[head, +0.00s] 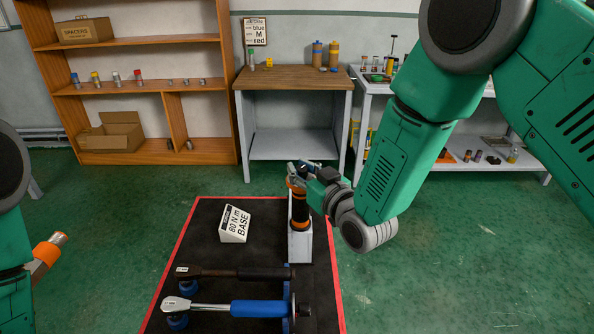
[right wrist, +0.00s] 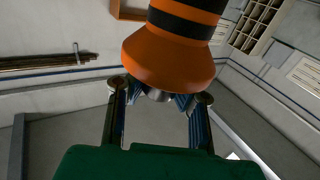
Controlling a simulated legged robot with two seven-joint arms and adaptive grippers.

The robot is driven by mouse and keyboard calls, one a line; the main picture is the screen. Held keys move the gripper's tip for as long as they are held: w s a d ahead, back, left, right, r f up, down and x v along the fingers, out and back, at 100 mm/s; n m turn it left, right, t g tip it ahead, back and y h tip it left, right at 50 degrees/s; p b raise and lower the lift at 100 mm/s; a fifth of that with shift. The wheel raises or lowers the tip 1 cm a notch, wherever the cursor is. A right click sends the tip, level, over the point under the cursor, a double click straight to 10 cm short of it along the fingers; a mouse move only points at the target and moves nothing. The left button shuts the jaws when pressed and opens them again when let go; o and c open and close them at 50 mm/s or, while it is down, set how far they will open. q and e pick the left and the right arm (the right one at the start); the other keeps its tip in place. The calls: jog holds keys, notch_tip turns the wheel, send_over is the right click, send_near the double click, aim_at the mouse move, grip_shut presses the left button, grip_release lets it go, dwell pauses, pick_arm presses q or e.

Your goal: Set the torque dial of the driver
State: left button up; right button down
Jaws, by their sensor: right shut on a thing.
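The driver (head: 299,213), with orange and black bands, stands upright on a narrow white block at the back right of the dark mat. My right gripper (head: 306,176) reaches in from the right and is shut on the driver near its top. In the right wrist view, the driver's flared orange end (right wrist: 170,60) fills the top middle, and my right gripper's fingers (right wrist: 160,97) close around it. The dial's marks cannot be read. A white sign (head: 235,224) on the mat reads "80 N m BASE". My left gripper's fingers do not show.
Behind stand a wooden shelf (head: 135,43), a bench (head: 295,78) and a metal rack (head: 370,85). The green floor between is clear.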

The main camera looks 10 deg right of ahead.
jog(key=shift+d+f, duration=0.1)
jog(key=shift+d, duration=0.05)
jog(key=c, duration=1.3)
grip_release()
jog(key=shift+a, duration=0.2)
jog(key=v, duration=1.2)
